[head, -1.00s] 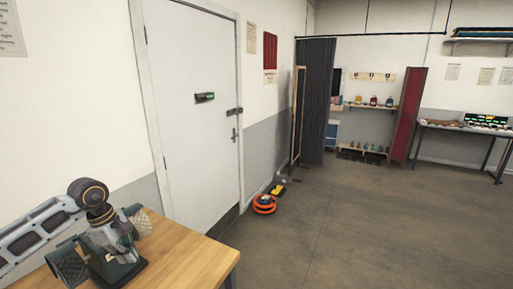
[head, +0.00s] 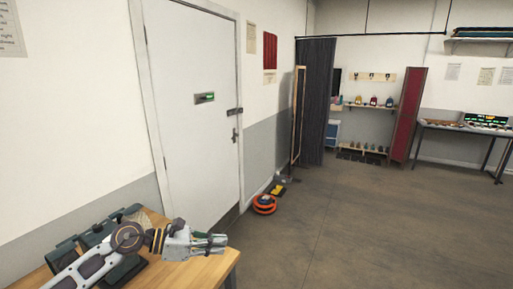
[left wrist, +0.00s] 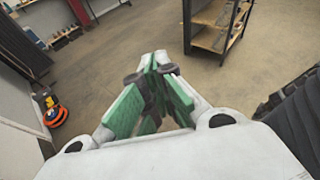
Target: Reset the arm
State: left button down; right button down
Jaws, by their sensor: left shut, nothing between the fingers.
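My left arm crosses the wooden table's corner in the head view, and its gripper (head: 208,243) points right over the table near its edge. In the left wrist view, the two green-padded fingers (left wrist: 158,68) meet at their tips with nothing between them. Open floor lies beyond the fingertips. My right gripper is not in view.
A dark green object stands on the wooden table (head: 210,268), partly hidden behind my arm. A white door (head: 195,135) is behind the table. An orange ring-shaped thing (head: 264,205) lies on the floor. A wooden shelf unit (left wrist: 212,38) shows ahead. The middle floor is clear.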

pick_arm(q)
jog(key=w+a+r+n+t+y, duration=0.15)
jog(key=r+n+t, duration=0.25)
jog(key=n+t, duration=0.5)
jog(key=w+a+r+n+t+y, duration=0.15)
jog(key=r+n+t, duration=0.3)
jog(key=n, duration=0.85)
jog(key=s+a+f+n+g+y, duration=0.2)
jog(key=a+f+n+y, duration=0.35)
jog(key=f+n, duration=0.35)
jog(key=s+a+f+n+g+y, duration=0.2)
jog(key=a+f+n+y, duration=0.2)
jog(key=f+n+y, duration=0.45)
jog(key=s+d+f+n+g+h, duration=0.1)
jog(key=s+f+n+g+h, duration=0.1)
jog(key=s+f+n+g, duration=0.45)
jog(key=s+f+n+g+h, duration=0.15)
jog(key=s+f+g, duration=0.4)
jog(key=s, duration=0.85)
notch_tip(320, 180, down, 34)
jog(key=s+f, duration=0.1)
jog(key=s, duration=0.1)
jog(key=s+a+f, duration=0.2)
jog(key=s+f, duration=0.8)
jog(key=s, duration=0.1)
jog(key=s+a+f, duration=0.1)
jog(key=s+f, duration=0.9)
jog(key=s, duration=0.1)
jog(key=shift+s+a+g, duration=0.35)
jog(key=shift+a, duration=0.05)
